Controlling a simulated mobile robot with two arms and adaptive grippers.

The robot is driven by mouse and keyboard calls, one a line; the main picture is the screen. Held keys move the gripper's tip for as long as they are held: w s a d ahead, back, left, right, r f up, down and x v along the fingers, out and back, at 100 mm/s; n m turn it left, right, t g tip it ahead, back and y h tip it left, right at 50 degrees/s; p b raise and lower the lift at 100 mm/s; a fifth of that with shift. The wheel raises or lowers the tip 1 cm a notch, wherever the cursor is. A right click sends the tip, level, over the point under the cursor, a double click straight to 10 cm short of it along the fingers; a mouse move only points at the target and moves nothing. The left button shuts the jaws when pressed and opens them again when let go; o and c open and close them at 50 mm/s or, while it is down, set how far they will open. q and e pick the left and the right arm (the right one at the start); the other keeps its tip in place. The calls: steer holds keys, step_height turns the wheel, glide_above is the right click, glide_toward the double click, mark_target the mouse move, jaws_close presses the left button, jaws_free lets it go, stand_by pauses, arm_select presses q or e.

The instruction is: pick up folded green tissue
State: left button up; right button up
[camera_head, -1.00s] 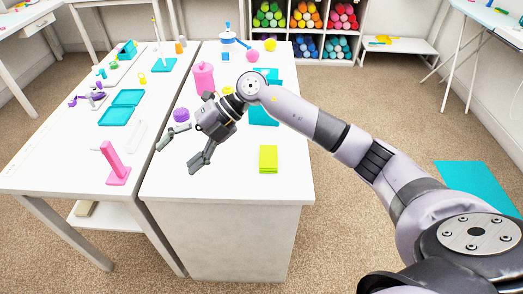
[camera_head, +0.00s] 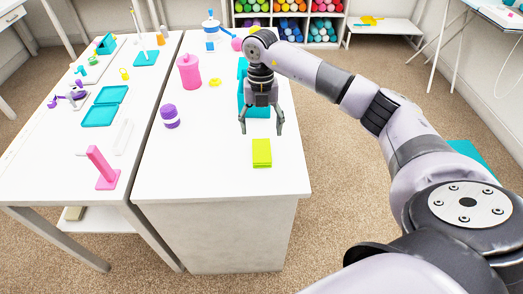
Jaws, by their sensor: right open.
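The folded green tissue (camera_head: 262,153) is a small yellow-green block lying on the white table (camera_head: 200,170), near its front right part. My right gripper (camera_head: 262,130) points down with its fingers spread, open and empty. In the picture its fingertips are just above the far end of the tissue. I cannot tell how high they are over the table, but no contact shows. My left gripper is not in view.
A second white table (camera_head: 60,150) adjoins on the left. The table front is clear.

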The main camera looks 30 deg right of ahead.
mark_target(261, 150)
step_height(261, 150, down, 2)
steer(key=shift+s+a+f, duration=0.1)
steer(key=shift+s+f, duration=0.05)
steer(key=shift+f, duration=0.1)
steer(key=f, duration=0.1)
steer(key=f+p, duration=0.1)
steer(key=f, duration=0.2)
steer(key=shift+s+a+f, duration=0.1)
steer(key=shift+s+a, duration=0.15)
steer(key=shift+s, duration=0.15)
steer(key=shift+f+p, duration=0.3)
steer(key=shift+f, duration=0.15)
steer(key=c, duration=0.8)
steer(key=shift+r, duration=0.15)
steer(key=shift+c, duration=0.2)
